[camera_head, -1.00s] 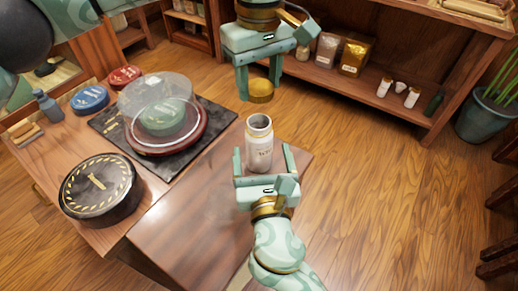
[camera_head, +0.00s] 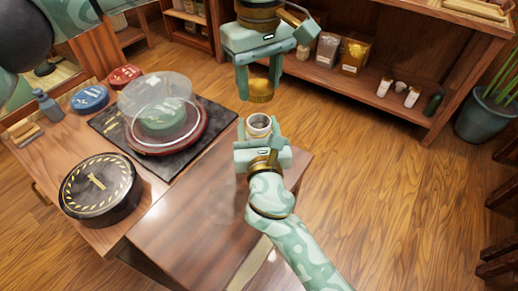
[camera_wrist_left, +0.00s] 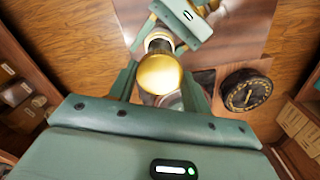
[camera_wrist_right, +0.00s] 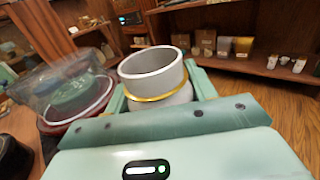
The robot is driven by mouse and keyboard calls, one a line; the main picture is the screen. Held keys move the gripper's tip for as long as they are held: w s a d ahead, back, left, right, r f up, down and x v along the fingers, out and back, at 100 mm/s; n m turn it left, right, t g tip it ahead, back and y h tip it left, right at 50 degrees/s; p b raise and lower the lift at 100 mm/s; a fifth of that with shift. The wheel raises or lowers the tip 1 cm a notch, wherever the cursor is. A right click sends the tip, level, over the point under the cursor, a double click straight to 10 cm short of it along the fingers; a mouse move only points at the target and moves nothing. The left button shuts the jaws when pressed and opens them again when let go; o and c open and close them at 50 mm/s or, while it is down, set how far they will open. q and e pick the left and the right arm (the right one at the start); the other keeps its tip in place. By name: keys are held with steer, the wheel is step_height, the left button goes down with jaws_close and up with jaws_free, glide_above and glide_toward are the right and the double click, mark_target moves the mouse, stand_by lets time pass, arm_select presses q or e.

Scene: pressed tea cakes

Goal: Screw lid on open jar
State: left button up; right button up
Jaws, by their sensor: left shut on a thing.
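The open jar (camera_head: 258,127) is white with a gold band and stands upright near the table's far edge. Its empty-looking mouth faces up in the right wrist view (camera_wrist_right: 153,68). My right gripper (camera_head: 262,146) has its fingers apart on either side of the jar, with the hand hiding the jar's lower part. Whether the fingers touch it is unclear. My left gripper (camera_head: 260,88) is shut on the round gold lid (camera_head: 260,96) and holds it above and slightly beyond the jar. The lid fills the middle of the left wrist view (camera_wrist_left: 159,74).
A glass dome (camera_head: 155,98) covers a green tea cake (camera_head: 163,118) on a dark tray (camera_head: 110,124) to the left. A black round tin (camera_head: 98,190) sits nearer. Blue (camera_head: 90,98) and red (camera_head: 124,76) tins lie behind. The table's near part (camera_head: 195,235) is clear.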

mark_target(259, 102)
steer(key=c, duration=0.8)
arm_select(q)
steer(key=shift+f, duration=2.45)
steer(key=shift+f, duration=0.1)
steer(key=shift+f, duration=0.8)
steer(key=shift+f, duration=0.55)
arm_select(e)
jaws_close()
arm_select(q)
steer(key=m, duration=0.9)
steer(key=shift+m, duration=0.4)
